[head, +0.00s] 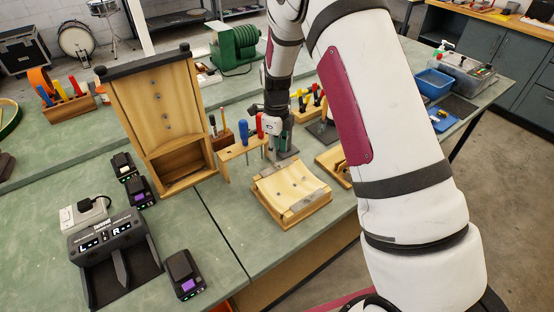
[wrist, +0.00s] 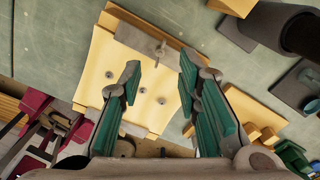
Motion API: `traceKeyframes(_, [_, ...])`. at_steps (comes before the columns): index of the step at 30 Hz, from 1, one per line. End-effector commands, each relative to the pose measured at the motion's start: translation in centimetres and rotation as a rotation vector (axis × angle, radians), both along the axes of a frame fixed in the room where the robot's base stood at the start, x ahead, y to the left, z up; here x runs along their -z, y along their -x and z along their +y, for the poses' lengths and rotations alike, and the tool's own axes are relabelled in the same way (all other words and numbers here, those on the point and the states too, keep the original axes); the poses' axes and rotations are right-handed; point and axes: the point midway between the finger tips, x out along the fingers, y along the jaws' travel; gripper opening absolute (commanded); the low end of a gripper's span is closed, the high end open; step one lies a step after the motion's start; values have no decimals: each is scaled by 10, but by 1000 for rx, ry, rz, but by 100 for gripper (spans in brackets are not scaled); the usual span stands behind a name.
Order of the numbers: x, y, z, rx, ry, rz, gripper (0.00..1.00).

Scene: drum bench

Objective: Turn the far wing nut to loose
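In the wrist view, a light wooden board (wrist: 88,72) lies below my gripper (wrist: 160,73). A grey metal strip (wrist: 132,36) crosses the board's upper part. A small grey winged piece (wrist: 162,49), which looks like a wing nut, is at the strip's right end. It lies beyond the gap between my two green-padded fingers, apart from both. My gripper is open and empty. The wing nut's setting cannot be read.
A tall wooden panel (head: 150,78) stands left of my gripper. A wooden screwdriver rack (head: 236,157) is close beside it on the left. A blue bin (head: 433,84) is at the far right. The green bench (head: 215,232) is clear in front of the rack.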

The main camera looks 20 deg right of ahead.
Motion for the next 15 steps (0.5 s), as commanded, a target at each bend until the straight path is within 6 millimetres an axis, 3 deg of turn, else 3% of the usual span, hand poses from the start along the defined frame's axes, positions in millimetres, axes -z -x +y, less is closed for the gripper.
traceKeyframes(7, [38, 1, -1, -1, 1, 2, 31])
traceKeyframes(15, [51, 0, 0, -1, 0, -1, 31])
